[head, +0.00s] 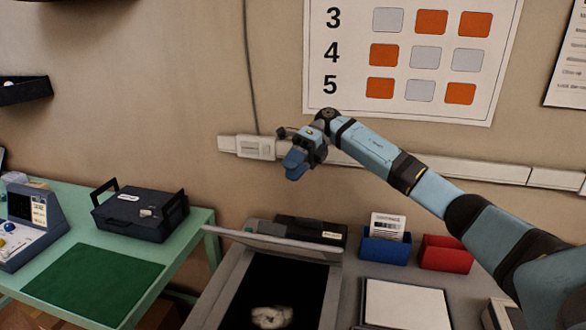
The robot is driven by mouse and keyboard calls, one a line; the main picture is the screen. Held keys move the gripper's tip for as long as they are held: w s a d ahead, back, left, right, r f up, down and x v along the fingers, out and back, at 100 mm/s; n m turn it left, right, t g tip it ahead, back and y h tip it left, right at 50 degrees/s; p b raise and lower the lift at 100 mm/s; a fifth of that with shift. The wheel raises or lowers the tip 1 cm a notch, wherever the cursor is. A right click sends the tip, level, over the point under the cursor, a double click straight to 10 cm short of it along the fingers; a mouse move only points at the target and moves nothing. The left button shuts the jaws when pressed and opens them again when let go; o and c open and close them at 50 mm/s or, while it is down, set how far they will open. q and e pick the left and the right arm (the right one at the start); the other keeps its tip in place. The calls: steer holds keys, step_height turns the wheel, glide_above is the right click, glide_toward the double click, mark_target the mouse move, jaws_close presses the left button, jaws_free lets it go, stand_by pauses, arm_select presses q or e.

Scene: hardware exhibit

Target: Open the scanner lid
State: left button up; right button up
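The scanner (222,287) is a grey flatbed box at the bottom centre, cut off by the lower edge of the head view. Its lid (275,243) stands raised along the back, seen nearly edge-on as a thin light panel. The dark bed lies uncovered, with a pale crumpled object (270,317) on it. My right gripper (295,166) is in the air in front of the wall, above the lid and apart from it. Its blue fingers point down and hold nothing that I can see; their gap is not clear. My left gripper is out of view.
Behind the lid is a black case (310,231). To the right are a blue bin (385,250) with a card, a red bin (446,254) and a flat white-topped device (407,305). A green table (197,222) at left holds a dark case (140,212) and a green mat (95,284).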

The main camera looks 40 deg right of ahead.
steer(key=v, duration=1.1)
steer(key=shift+d+r+b, duration=0.15)
steer(key=shift+d+b, duration=0.2)
steer(key=shift+b, duration=0.1)
